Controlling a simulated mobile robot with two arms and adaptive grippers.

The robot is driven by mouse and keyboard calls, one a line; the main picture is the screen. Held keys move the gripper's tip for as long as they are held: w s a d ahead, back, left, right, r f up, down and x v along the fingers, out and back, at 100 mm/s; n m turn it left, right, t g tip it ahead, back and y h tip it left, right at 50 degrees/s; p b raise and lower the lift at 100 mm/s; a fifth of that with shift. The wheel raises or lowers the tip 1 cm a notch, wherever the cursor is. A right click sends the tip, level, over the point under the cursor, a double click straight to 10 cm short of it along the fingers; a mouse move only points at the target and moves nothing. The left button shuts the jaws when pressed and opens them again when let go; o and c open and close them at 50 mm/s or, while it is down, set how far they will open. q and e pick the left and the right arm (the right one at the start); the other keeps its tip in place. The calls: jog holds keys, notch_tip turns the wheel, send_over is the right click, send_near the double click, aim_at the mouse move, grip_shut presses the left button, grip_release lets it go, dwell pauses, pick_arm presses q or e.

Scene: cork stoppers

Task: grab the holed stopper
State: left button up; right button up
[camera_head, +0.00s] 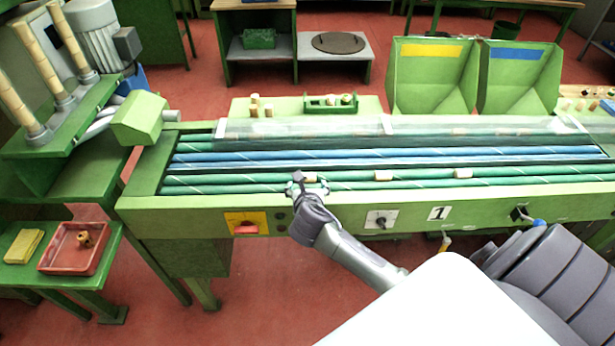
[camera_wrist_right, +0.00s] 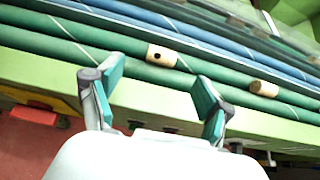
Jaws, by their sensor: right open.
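A pale cork stopper with a dark hole in its side (camera_wrist_right: 162,55) lies on the green rollers. It is ahead of my right gripper (camera_wrist_right: 150,85), between the lines of its two fingers but beyond the tips, and not touched. In the head view the right gripper (camera_head: 310,186) is open at the near edge of the roller table, with this stopper (camera_head: 307,177) just beyond it and partly hidden. A second stopper (camera_wrist_right: 264,88) lies to the right on the rollers; it also shows in the head view (camera_head: 383,175). My left gripper is not in view.
A third stopper (camera_head: 462,172) lies further right on the rollers. A clear cover (camera_head: 300,127) spans the back of the table. The front panel has a red button (camera_head: 245,229) and knobs. A red tray (camera_head: 75,248) stands at left; two green bins (camera_head: 432,78) stand behind.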

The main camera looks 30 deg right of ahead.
aim_at(308, 178)
jog(key=x, duration=0.9)
jog(key=shift+s+d+f, duration=0.1)
jog(key=shift+d+f, duration=0.15)
jog(key=shift+f, duration=0.05)
jog(key=shift+s, duration=0.1)
jog(key=c, duration=0.8)
